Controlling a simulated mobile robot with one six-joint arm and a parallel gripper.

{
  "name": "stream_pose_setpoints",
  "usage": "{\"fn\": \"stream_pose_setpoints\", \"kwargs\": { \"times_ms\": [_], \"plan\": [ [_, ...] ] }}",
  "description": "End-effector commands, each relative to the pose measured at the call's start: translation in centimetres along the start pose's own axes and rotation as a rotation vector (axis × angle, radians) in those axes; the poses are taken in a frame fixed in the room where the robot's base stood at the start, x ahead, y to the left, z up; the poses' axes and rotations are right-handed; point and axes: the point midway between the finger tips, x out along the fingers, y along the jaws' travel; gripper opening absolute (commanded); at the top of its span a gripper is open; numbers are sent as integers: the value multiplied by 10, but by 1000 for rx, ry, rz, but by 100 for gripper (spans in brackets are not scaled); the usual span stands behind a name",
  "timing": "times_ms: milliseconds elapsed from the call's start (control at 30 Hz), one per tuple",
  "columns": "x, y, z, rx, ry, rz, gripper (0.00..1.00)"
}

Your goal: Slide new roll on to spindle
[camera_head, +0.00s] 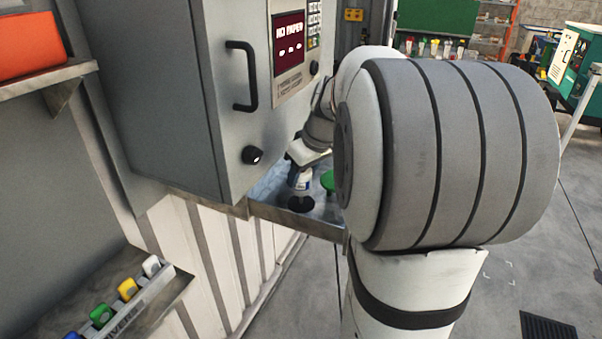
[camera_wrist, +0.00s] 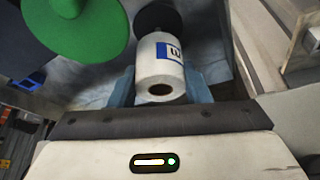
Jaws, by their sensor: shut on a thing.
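A white paper roll (camera_wrist: 161,72) with a blue printed label is held between the bluish fingers of my gripper (camera_wrist: 160,88). Its near end shows a dark core hole. In the head view the roll (camera_head: 300,181) is small and upright below my gripper (camera_head: 302,168), over the tray. A black disc (camera_wrist: 157,16) lies just beyond the roll's far end; it also shows below the roll in the head view (camera_head: 301,204). I cannot tell whether roll and disc touch.
A green disc (camera_wrist: 72,38) stands close to the left of the roll. The grey cabinet (camera_head: 165,90), its screen (camera_head: 290,37) reading "NO PAPER", rises beside my arm. The metal tray (camera_head: 290,217) has a raised front edge. A shelf with coloured items (camera_head: 128,289) is at lower left.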

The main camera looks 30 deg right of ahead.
Motion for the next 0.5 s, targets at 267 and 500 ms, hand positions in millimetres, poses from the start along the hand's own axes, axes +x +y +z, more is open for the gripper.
{"fn": "stream_pose_setpoints", "kwargs": {
  "times_ms": [267, 500],
  "plan": [
    [1, 0, 0, 0, 0, 0, 20],
    [10, 0, 4, -1, 0, 0, 20]
  ]
}}
